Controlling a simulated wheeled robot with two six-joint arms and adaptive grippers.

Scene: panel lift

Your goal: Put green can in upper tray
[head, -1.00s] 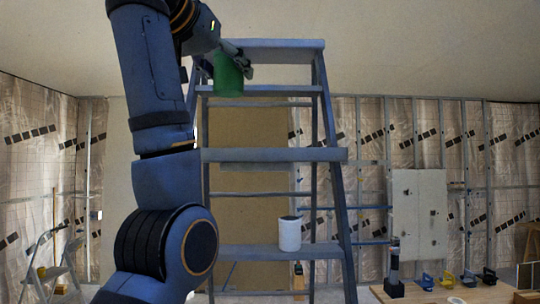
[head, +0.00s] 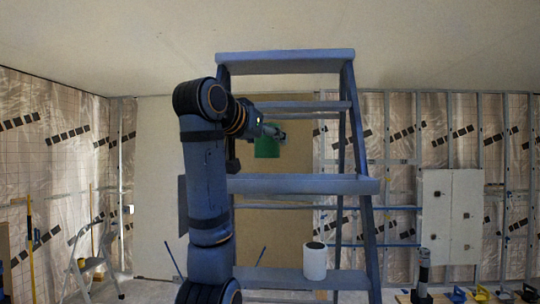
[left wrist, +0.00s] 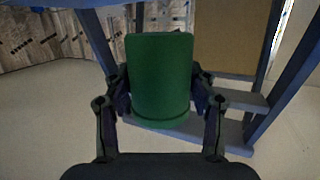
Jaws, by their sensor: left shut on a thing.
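The green can (head: 267,148) is held by my left gripper (head: 272,132) in the head view. It hangs above the middle step (head: 300,184) of the blue ladder-like stand, below the top step (head: 285,61). In the left wrist view the can (left wrist: 160,78) fills the space between the two fingers of my left gripper (left wrist: 160,95), which are shut on its sides. The can looks upright and clear of any surface. Which step is the upper tray I cannot tell. My right gripper is in neither current view.
A white can (head: 314,261) stands on the lower step (head: 290,279) of the stand. A workbench with several tools (head: 481,294) is at the lower right. A small stepladder (head: 92,268) stands at the left. The stand's side rails (head: 361,180) border the space around the steps.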

